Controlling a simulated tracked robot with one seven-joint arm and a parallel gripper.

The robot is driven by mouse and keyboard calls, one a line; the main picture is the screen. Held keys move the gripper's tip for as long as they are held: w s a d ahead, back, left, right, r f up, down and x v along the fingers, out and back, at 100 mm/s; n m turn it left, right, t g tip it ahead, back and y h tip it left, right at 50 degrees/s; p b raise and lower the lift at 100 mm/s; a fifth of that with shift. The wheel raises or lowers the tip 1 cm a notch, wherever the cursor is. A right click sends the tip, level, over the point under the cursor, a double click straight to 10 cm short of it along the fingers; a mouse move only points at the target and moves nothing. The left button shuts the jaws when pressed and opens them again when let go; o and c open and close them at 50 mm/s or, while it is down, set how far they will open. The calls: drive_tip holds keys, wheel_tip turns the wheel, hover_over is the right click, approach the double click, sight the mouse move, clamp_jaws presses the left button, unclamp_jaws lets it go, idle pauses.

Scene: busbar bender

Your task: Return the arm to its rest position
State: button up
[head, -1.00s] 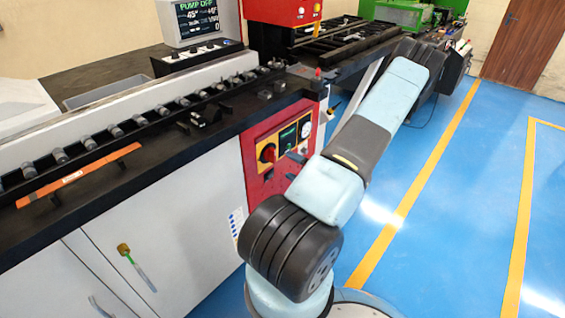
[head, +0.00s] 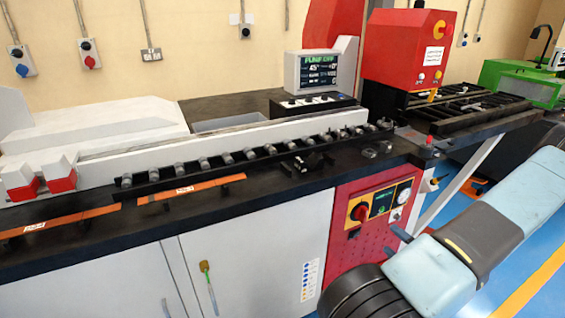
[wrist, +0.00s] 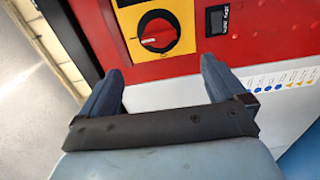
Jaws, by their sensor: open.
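My gripper (wrist: 158,75) is open and empty in the wrist view. Its two dark fingers stand well apart, with the red rotary switch (wrist: 156,33) on its yellow plate beyond them. I cannot tell the exact gap to the panel. In the head view my arm (head: 490,230) reaches across the lower right, in front of the machine's red control panel (head: 352,250). A dark finger of my gripper (head: 400,232) shows past the arm beside that panel; the rest is hidden behind the arm. The switch also shows in the head view (head: 360,212).
The long black bench (head: 100,235) with rollers and orange-brown bars (head: 190,190) runs along the left. A screen (head: 322,72) and a red press head (head: 408,50) stand behind it. Open blue floor (head: 515,290) lies at the right.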

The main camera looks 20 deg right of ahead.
drive_tip(key=w+a+r+n+g+y, duration=0.4)
drive_tip(key=a+r+n+g+y, duration=0.1)
drive_tip(key=a+r+n, duration=0.4)
drive_tip(key=w+a+r+n+g+y, duration=0.45)
drive_tip(key=a+r+n, duration=0.3)
drive_tip(key=n, duration=0.35)
drive_tip(key=s+a+r+n+g+h, duration=0.3)
drive_tip(key=a+r+n+g, duration=0.4)
drive_tip(key=a+r+n, duration=0.65)
drive_tip(key=s+a+r+n+t+h, duration=0.4)
drive_tip(key=s+r+n, duration=0.6)
drive_tip(key=n, duration=0.9)
drive_tip(key=shift+s+a+r+n+h, duration=0.15)
drive_tip(key=shift+a+r+n+h, duration=0.2)
drive_tip(key=shift+a+r+h, duration=1.1)
drive_tip(key=shift+d+r+h, duration=0.15)
drive_tip(key=shift+d+h, duration=0.15)
drive_tip(key=shift+h, duration=0.1)
